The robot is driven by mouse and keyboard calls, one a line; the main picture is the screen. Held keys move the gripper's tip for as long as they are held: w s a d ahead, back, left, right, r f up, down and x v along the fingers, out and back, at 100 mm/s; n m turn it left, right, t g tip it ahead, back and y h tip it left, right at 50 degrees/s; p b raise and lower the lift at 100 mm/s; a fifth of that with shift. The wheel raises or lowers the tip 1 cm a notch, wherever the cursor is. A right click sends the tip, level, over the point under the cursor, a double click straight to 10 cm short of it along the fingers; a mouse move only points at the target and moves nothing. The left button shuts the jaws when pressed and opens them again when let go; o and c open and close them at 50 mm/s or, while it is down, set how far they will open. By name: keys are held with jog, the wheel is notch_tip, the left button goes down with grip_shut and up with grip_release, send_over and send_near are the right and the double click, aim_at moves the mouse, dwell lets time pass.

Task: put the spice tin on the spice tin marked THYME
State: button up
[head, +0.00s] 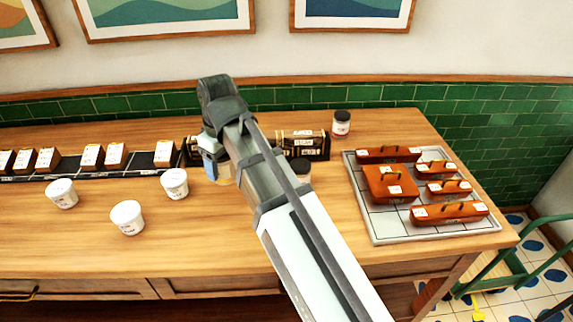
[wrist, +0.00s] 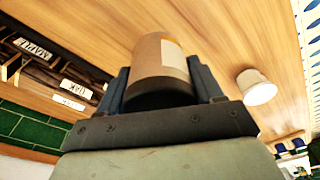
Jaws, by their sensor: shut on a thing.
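My gripper (wrist: 160,90) is shut on a tan cylindrical tin (wrist: 150,55) with a pale label and a dark end, seen in the wrist view. In the head view my gripper (head: 214,170) is over the middle of the counter, in front of a dark rack, and the tin is mostly hidden by my arm. A jar with a dark lid (head: 341,124) stands at the back, right of the rack. Another dark round lid (head: 299,166) shows partly behind my arm. I cannot read THYME on anything.
Three white tubs (head: 127,217) stand front left. A black strip (head: 65,167) with labelled brown boxes runs along the left. A labelled dark rack (head: 303,143) stands at the back. A grey tray (head: 376,232) with several orange cases is at right. The front middle counter is clear.

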jog(key=w+d+r+m, duration=0.1)
jog(key=w+d+r, duration=0.1)
jog(key=d, duration=0.3)
jog(key=w+d+r+m, duration=0.1)
jog(key=w+d+r, duration=0.15)
jog(key=d, duration=0.35)
notch_tip(320, 180, up, 5)
jog(key=m, duration=0.3)
send_over(300, 162)
jog(key=m+h, duration=0.1)
jog(key=m, duration=0.3)
jog(key=shift+t, duration=0.3)
jog(key=shift+s+f, duration=0.2)
jog(key=shift+f, duration=2.35)
jog(key=shift+s+f, duration=0.15)
jog(key=shift+f, duration=2.35)
jog(key=o, duration=1.2)
jog(key=shift+f, duration=0.15)
jog(key=shift+c, duration=0.2)
notch_tip(300, 162, up, 8)
jog(key=shift+s, duration=0.45)
